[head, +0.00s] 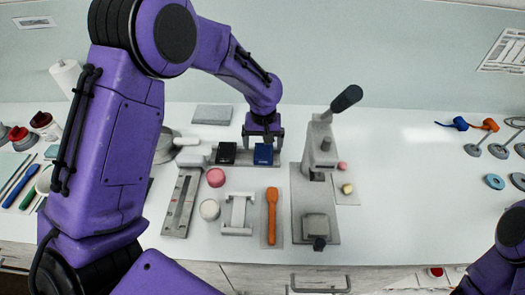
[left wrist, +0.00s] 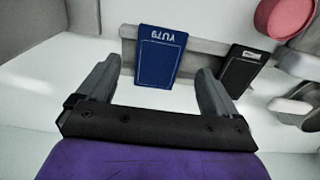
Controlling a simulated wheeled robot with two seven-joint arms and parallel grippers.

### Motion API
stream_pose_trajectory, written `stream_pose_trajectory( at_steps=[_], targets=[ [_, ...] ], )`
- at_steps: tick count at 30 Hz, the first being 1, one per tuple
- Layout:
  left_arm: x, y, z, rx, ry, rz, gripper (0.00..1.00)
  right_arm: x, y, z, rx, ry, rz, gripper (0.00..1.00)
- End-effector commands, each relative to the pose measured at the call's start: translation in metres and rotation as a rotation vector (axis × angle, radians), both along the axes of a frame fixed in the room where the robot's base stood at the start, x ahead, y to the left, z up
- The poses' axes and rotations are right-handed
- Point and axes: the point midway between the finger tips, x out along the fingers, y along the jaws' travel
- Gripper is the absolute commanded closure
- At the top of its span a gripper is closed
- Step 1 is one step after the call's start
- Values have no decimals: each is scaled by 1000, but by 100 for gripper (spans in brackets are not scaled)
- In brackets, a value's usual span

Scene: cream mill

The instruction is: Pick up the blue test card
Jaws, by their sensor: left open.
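The blue test card (head: 263,154) stands in a grey holder (head: 245,158) on the bench, to the right of a black card (head: 226,153). In the left wrist view the blue card (left wrist: 160,57) bears white lettering, "YU79", and leans against the grey holder. My left gripper (head: 263,134) is open and empty, just above and behind the card. In the left wrist view its fingers (left wrist: 157,80) are spread on either side of the card's lower end, apart from it. My right gripper is not in view; only part of my right arm shows at the lower right.
A grey lever press (head: 320,150) with a black handle stands close on the right. In front are a pink jar (head: 216,177), a white jar (head: 209,210), a white stand (head: 238,213) and an orange spatula (head: 271,215).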

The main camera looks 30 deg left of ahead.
Motion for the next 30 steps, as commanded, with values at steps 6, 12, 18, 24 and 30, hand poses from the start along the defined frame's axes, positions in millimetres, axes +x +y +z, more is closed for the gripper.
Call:
stream_pose_trajectory(
  at_steps=[6, 12, 18, 24, 30],
  targets=[
    [1, 2, -26, 1, 0, 1, 6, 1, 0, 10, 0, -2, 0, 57],
    [2, 1, -27, 1, 0, 0, 10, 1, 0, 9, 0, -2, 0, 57],
    [1, 1, -26, 1, 0, 0, 66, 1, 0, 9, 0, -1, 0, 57],
    [1, 1, -27, 0, 1, 1, 67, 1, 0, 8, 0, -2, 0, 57],
    [1, 1, -19, 1, -2, 1, 67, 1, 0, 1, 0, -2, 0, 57]
  ],
)
